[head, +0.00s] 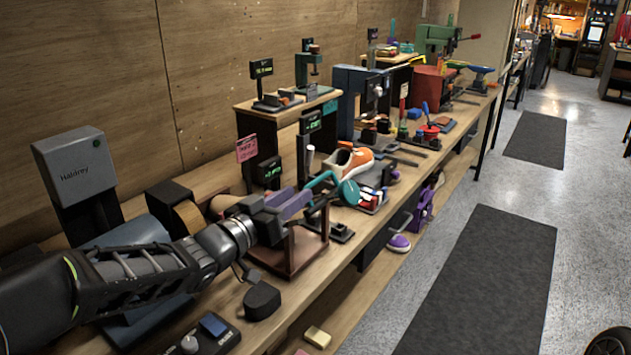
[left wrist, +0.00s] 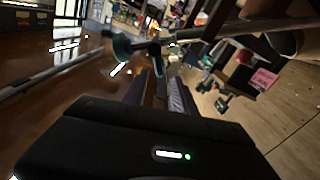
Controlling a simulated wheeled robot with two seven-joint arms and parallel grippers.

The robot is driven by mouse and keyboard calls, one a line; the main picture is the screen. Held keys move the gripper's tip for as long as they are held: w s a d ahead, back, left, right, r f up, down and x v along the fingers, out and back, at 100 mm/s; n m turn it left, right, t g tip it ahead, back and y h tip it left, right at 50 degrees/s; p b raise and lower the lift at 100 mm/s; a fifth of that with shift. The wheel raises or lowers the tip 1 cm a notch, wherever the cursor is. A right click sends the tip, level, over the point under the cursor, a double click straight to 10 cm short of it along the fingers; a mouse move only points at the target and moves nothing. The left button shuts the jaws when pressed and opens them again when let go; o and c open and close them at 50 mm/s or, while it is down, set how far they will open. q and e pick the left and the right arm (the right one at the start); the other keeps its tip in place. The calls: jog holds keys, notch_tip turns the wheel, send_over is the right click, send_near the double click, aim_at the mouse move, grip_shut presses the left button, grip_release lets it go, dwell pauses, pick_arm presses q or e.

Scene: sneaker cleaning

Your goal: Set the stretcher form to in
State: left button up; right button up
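My left gripper (head: 300,203) reaches over a brown wooden stand (head: 305,250) on the bench. In the left wrist view its two purple-padded fingers (left wrist: 160,92) are apart, with a narrow gap between them. A teal round knob (head: 350,192) with a rod lies just beyond the fingertips; it also shows in the left wrist view (left wrist: 122,45). I cannot tell for certain which part is the stretcher form, or whether the fingers touch anything. A white and orange sneaker (head: 347,170) sits behind the knob. My right gripper is not in view.
A dark block (head: 262,300) and a control box with a knob (head: 205,338) are near the bench front. A grey panel (head: 75,165) stands at left. Several tools and machines crowd the bench farther back. The floor aisle at right has dark mats (head: 485,290).

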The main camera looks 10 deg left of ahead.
aim_at(315, 182)
pick_arm(q)
jog(key=x, duration=0.7)
jog(key=shift+w+d+p, duration=0.1)
jog(key=shift+w+p, duration=0.15)
jog(key=shift+p, duration=0.15)
grip_shut()
dwell(1.1)
